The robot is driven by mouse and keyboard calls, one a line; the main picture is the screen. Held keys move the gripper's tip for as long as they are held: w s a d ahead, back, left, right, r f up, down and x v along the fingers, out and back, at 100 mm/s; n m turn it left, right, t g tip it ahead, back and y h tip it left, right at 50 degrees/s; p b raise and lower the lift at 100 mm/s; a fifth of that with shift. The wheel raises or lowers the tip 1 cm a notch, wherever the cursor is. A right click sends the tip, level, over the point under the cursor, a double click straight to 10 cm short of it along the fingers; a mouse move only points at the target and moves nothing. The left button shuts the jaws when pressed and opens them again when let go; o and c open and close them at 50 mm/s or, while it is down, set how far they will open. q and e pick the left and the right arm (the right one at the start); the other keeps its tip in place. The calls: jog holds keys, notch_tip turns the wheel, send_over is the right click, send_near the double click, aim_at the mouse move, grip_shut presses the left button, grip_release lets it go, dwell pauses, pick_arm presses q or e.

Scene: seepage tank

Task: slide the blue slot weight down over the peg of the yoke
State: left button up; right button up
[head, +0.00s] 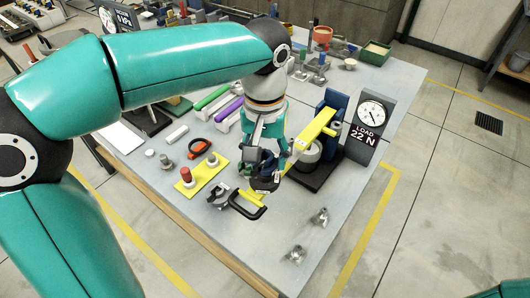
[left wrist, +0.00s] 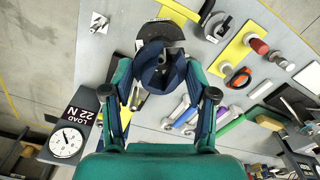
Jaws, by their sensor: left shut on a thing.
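My left gripper (head: 264,165) points down beside the near end of the yellow beam (head: 313,130). In the left wrist view it is shut on a dark blue piece with a notch, the blue slot weight (left wrist: 153,72). A dark round disc (left wrist: 176,31), seemingly the yoke's base, shows just beyond the weight. In the head view a dark disc (head: 265,184) sits below the fingertips. The peg is hidden by the weight and fingers. I cannot tell whether the weight is around the peg or above it. My right gripper is out of view.
A load dial reading 22 N (head: 367,128) stands right of the beam.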

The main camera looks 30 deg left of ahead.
pick_arm(q)
jog(key=shift+f+b, duration=0.8)
jog(key=shift+f, duration=0.3)
jog(key=o, duration=1.4)
jog(key=shift+o, duration=0.2)
jog(key=shift+r, duration=0.1)
notch_tip(320, 180, up, 12)
